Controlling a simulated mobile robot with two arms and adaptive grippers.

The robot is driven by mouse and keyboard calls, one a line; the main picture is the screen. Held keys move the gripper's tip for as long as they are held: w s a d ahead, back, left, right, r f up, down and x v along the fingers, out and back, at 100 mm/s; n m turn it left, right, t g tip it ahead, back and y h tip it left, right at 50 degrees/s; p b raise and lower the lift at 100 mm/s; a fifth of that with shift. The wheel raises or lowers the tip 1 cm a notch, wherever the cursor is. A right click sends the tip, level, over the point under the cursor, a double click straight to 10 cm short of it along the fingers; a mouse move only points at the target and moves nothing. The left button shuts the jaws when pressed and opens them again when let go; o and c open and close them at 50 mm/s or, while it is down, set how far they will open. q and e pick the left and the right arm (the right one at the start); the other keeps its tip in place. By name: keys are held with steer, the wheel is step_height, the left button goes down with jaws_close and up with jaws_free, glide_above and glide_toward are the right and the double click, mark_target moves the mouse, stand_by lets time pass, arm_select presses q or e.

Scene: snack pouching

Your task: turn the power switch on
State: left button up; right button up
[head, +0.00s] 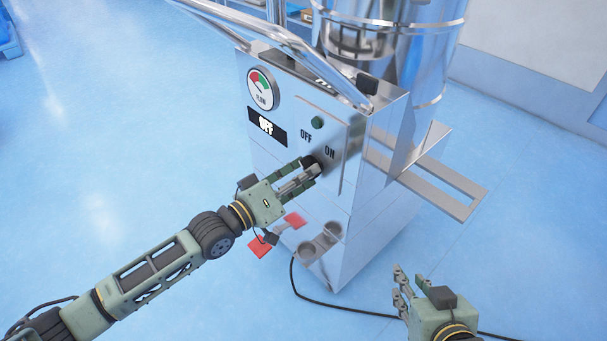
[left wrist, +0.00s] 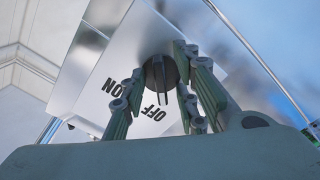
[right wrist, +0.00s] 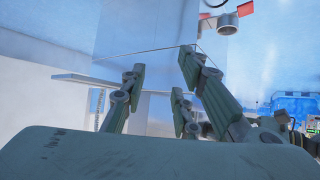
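The power switch is a dark round knob (left wrist: 160,72) with a raised grip bar on the steel machine's front panel. In the left wrist view the bar's lower end lies near the OFF label (left wrist: 153,112); the ON label (left wrist: 111,88) is farther left. In the head view the knob is mostly hidden by my left gripper (head: 312,168). My left gripper has its fingers spread on either side of the knob; I cannot tell whether they touch it. My right gripper (head: 402,290) is open and empty, low and right of the machine, with fingers spread in the right wrist view (right wrist: 165,75).
The panel display (head: 267,127) reads OFF, below a dial gauge (head: 263,89). A green button (head: 317,122) sits above the labels. Red parts (head: 260,246) and a steel cup holder (head: 320,244) are low in front. A steel ledge (head: 450,190) juts right. A black cable (head: 340,306) crosses the blue floor.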

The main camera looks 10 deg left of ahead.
arm_select(q)
steer(key=shift+c, duration=0.3)
jaws_close()
arm_select(e)
steer(key=s+d+f+g+h+p, duration=0.1)
steer(key=s+d+f+g+p, duration=0.1)
steer(key=s+g, duration=0.3)
steer(key=s+d+f+g+h+p, duration=0.1)
steer(key=s+d+f+g+p, duration=0.15)
steer(key=s, duration=0.55)
arm_select(q)
steer(key=shift+w+a+m+p, duration=0.1)
steer(key=shift+m+p, duration=0.45)
steer(key=shift+m, duration=2.45)
steer(key=shift+w+a+m+p, duration=0.1)
steer(key=shift+m+p, duration=0.5)
steer(key=shift+m, duration=2.4)
steer(key=shift+w+a+m+p, duration=0.1)
steer(key=shift+m+p, duration=0.45)
steer(key=shift+m, duration=2.45)
arm_select(e)
steer(key=s+x, duration=0.1)
steer(key=x, duration=1)
steer(key=shift+a+f, duration=0.35)
steer(key=shift+a, duration=0.05)
steer(key=shift+s, duration=0.1)
